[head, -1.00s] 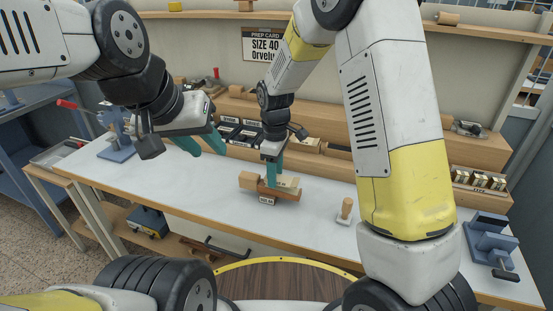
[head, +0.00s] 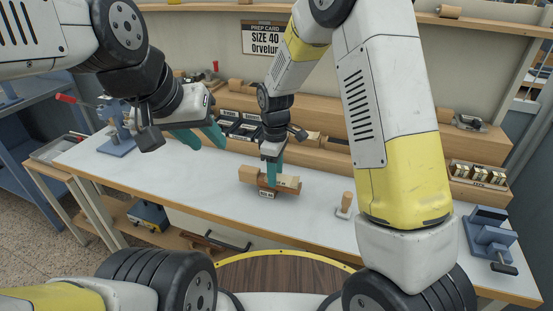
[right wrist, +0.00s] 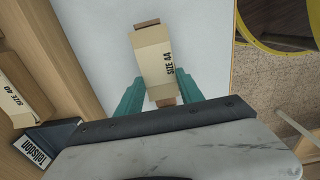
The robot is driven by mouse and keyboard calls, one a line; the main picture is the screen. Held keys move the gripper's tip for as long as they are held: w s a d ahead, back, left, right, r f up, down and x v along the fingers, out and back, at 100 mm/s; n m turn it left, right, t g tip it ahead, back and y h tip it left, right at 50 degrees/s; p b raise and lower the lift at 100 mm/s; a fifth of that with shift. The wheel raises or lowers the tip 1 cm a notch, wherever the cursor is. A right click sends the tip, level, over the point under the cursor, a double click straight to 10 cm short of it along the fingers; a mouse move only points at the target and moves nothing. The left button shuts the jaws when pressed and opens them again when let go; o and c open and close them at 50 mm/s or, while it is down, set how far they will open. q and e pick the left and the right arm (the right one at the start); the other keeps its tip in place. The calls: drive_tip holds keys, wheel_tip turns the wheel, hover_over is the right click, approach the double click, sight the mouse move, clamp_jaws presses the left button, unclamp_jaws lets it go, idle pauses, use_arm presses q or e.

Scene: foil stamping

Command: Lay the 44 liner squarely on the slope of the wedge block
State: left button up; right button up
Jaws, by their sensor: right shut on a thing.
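The wedge block (head: 287,192), brown wood, stands on the white bench top in the middle of the head view. The 44 liner (right wrist: 153,62), a cream strip marked with a size label, lies over the wood in the right wrist view; wooden ends show beyond it. My right gripper (head: 270,181) is at the block, its teal fingers shut on the liner's sides. It also shows in the right wrist view (right wrist: 160,92). Whether the liner touches the slope all along cannot be told. My left gripper (head: 207,138) hangs above the bench to the left, fingers apart and empty.
A wooden-handled stamp (head: 345,204) stands right of the block. A blue vise (head: 488,236) is at the bench's right end. Wooden stepped shelves (head: 330,150) with labelled boxes run behind.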

drive_tip(key=shift+f, duration=0.1)
idle(0.3)
drive_tip(key=o, duration=1.4)
wheel_tip(320, 180, up, 8)
drive_tip(key=shift+f, duration=0.2)
drive_tip(key=shift+r, duration=0.1)
